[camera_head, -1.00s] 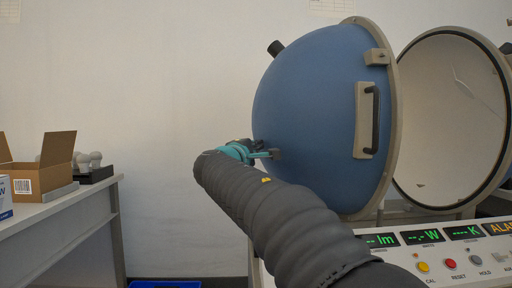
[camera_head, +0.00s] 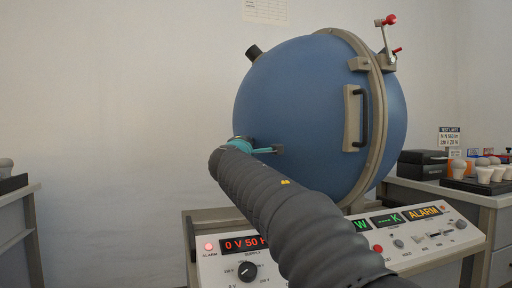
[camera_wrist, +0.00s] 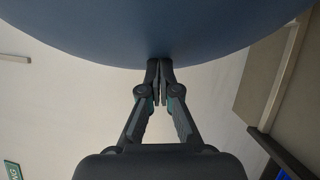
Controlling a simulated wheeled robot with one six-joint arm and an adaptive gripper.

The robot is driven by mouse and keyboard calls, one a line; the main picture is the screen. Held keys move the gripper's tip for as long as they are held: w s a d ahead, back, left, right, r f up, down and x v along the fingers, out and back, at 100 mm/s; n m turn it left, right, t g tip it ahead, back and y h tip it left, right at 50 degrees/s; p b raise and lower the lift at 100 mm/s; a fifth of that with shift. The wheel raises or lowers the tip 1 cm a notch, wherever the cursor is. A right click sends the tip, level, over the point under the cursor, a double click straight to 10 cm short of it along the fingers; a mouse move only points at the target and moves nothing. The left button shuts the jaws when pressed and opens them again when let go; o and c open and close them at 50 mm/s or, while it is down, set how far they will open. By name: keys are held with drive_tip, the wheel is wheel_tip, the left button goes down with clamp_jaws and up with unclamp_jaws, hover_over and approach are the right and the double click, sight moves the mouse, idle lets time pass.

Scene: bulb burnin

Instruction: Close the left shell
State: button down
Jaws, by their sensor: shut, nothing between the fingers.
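The left shell (camera_head: 285,100) is a blue half-sphere with a beige rim, a dark handle (camera_head: 362,118) and a dark stub on top. Its rim lies against the rim of the right shell (camera_head: 394,120), with no gap that I can see.
A control panel (camera_head: 330,240) with displays and knobs stands below the sphere. A red-knobbed clamp lever (camera_head: 388,40) stands upright at the top of the rim. A side table (camera_head: 462,192) at the right holds bulbs and a black box. Another table edge is at the left.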

drive_tip(key=shift+d, duration=0.3)
